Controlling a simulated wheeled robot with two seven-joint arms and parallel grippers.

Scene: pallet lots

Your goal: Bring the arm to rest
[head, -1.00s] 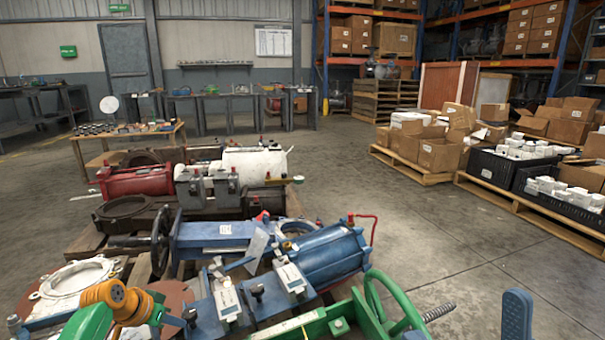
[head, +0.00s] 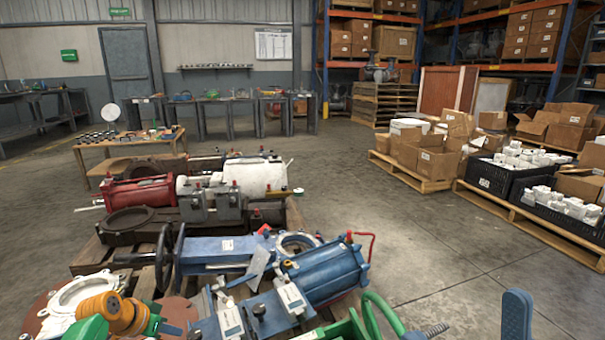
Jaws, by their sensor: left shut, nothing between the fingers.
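My left arm comes in at the bottom left, with a green link and an orange ribbed wrist. My left gripper (head: 163,326) is at the lower picture edge, shut and empty. It shows small and partly cut off, above or beside the nearest valves; I cannot tell its exact height. A white round flange (head: 82,292) lies just left of and behind the wrist. A blue valve body (head: 325,272) lies to the right of it.
Pallets of red, grey and blue valves (head: 140,190) fill the near left. A green handwheel (head: 372,318) stands at the bottom. Pallets with cartons (head: 430,160) and black crates (head: 492,178) are at the right. The concrete floor (head: 430,240) between them is clear.

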